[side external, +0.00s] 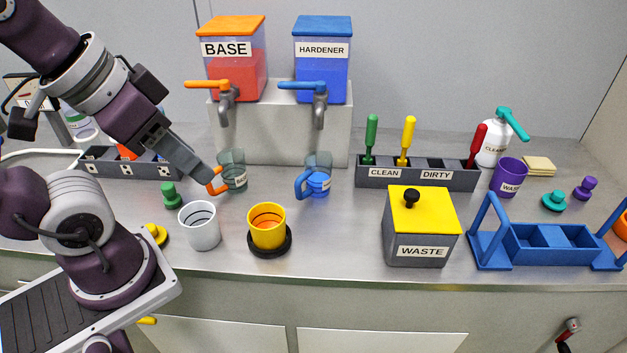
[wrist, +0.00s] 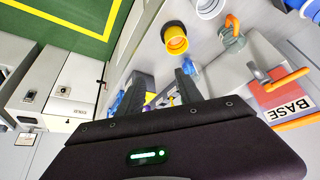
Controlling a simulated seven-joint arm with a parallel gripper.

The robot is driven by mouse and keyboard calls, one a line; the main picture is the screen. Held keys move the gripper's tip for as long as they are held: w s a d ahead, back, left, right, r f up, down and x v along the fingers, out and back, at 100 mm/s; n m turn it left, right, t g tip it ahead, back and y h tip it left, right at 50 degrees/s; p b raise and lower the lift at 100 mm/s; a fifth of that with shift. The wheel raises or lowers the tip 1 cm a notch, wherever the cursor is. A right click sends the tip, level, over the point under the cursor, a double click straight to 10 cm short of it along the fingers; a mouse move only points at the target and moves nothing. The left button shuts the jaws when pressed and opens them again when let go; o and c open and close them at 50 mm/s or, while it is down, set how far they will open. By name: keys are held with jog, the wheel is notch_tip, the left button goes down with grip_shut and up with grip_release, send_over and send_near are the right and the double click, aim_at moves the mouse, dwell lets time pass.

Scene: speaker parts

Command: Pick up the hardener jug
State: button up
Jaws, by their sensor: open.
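The hardener jug (side external: 319,181) is a clear jug with a blue handle on its left and blue marking inside. It stands upright on the bench below the blue hardener dispenser's tap. My gripper (side external: 205,184) is to its left, beside the orange-handled base jug (side external: 235,178), and clear of the hardener jug. In the wrist view my gripper (wrist: 166,88) shows its two fingers spread apart with nothing held between them. A small blue patch by the right finger may be the hardener jug, mostly hidden.
The base dispenser (side external: 231,75) and hardener dispenser (side external: 322,75) stand on a grey block (side external: 275,135). A white cup (side external: 200,232) and a yellow cup (side external: 267,232) stand in front. The tool rack (side external: 415,178) and waste box (side external: 420,238) are to the right. The bench between the hardener jug and waste box is clear.

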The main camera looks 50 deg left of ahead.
dwell(0.3)
jog(key=o, duration=0.3)
jog(key=shift+o, duration=0.2)
jog(key=n+g, duration=0.5)
jog(key=n, duration=2.1)
send_over(299, 190)
jog(key=a, duration=0.1)
jog(key=f, duration=1.6)
jog(key=shift+w+f, duration=0.2)
jog(key=shift+n+y, duration=0.3)
jog(key=shift+n, duration=0.1)
jog(key=f, duration=1.2)
jog(key=shift+w+a, duration=0.3)
jog(key=shift+f, duration=0.3)
grip_shut()
